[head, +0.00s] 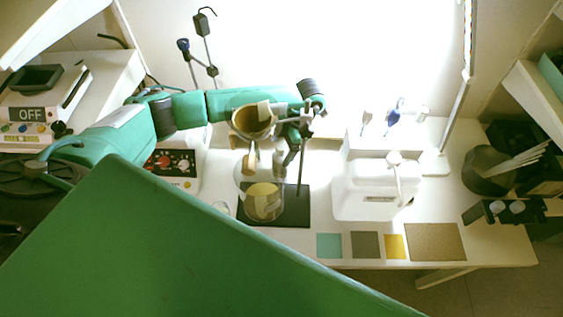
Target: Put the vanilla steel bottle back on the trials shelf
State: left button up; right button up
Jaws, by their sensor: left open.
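I cannot pick out a vanilla steel bottle in the head view, and no shelf label that reads trials is legible. My left gripper (289,157) is at the end of the green arm from the left, pointing down over the bench. It is open; I see nothing clearly held in it. It is close beside a metal stand and a glass vessel with yellowish contents (264,202). A tan, cup-like piece (254,121) is just left of it. The right gripper is not in view. A large green surface hides the lower left.
The vessel stands on a black plate (293,213) on the white bench (450,205). A white device (370,193) stands to the right, with coloured squares (365,245) in front. A dark holder with pale strips (487,170) is far right. A side shelf (538,95) is upper right.

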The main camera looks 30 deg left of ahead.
aim_at(279, 154)
pick_arm(q)
jog(key=shift+p+x, duration=0.35)
jog(key=shift+x, duration=0.7)
jog(key=shift+s+f, duration=0.15)
jog(key=shift+f, duration=0.4)
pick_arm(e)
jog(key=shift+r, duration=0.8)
pick_arm(q)
jog(key=shift+c, duration=0.2)
jog(key=c, duration=1.6)
jog(key=shift+o, duration=0.2)
jog(key=shift+r, duration=0.15)
